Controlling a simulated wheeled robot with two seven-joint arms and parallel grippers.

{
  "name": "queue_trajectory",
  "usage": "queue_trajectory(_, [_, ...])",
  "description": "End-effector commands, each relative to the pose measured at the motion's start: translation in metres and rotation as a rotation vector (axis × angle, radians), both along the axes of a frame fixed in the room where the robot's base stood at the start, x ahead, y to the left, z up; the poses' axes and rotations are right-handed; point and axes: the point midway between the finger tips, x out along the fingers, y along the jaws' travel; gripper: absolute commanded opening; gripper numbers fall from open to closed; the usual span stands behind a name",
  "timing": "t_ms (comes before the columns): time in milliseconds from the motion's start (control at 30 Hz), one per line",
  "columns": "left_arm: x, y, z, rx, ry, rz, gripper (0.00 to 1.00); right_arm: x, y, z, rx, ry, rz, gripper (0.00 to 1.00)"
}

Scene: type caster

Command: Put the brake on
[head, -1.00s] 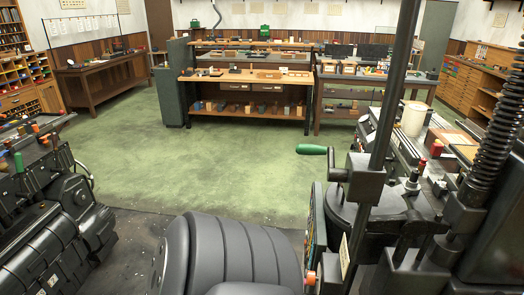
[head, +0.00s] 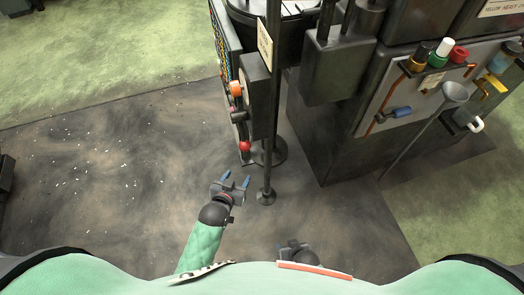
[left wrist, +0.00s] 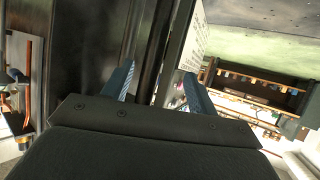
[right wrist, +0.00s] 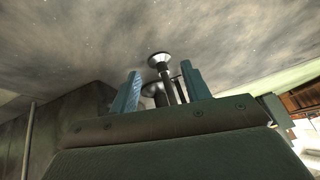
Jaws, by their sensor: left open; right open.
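The machine (head: 330,140) stands in front of me. On its left side is an upright panel with an orange-red knob (head: 236,88) and, lower, a red ball (head: 244,147). I cannot tell which part is the brake. A thin dark rod with a flared foot (head: 266,196) stands beside the panel. My left gripper (head: 235,182) is open and empty, below the red ball. My right gripper (head: 293,250) is low and partly hidden by my body. In the right wrist view its jaws (right wrist: 162,88) are open, with a dark flared rod (right wrist: 160,62) beyond them.
Yellow, green and red caps (head: 440,50) sit on the machine's right part, with a blue handle (head: 398,112) below them. The dark floor mat (head: 110,180) at left is bare apart from small specks.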

Motion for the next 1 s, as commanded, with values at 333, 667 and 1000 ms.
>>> queue_trajectory(333, [0.019, -0.015, 0.073, -0.103, -0.351, -0.009, 0.59, 0.009, 0.029, -0.037, 0.079, -0.124, -0.006, 0.47])
queue_trajectory(667, [0.026, -0.02, 0.099, -0.127, -0.432, -0.01, 0.59, 0.01, 0.035, -0.035, 0.097, -0.153, -0.008, 0.47])
queue_trajectory(1000, [0.066, -0.032, 0.098, -0.128, -0.429, -0.01, 0.59, 0.01, 0.035, -0.037, 0.096, -0.152, -0.01, 0.47])
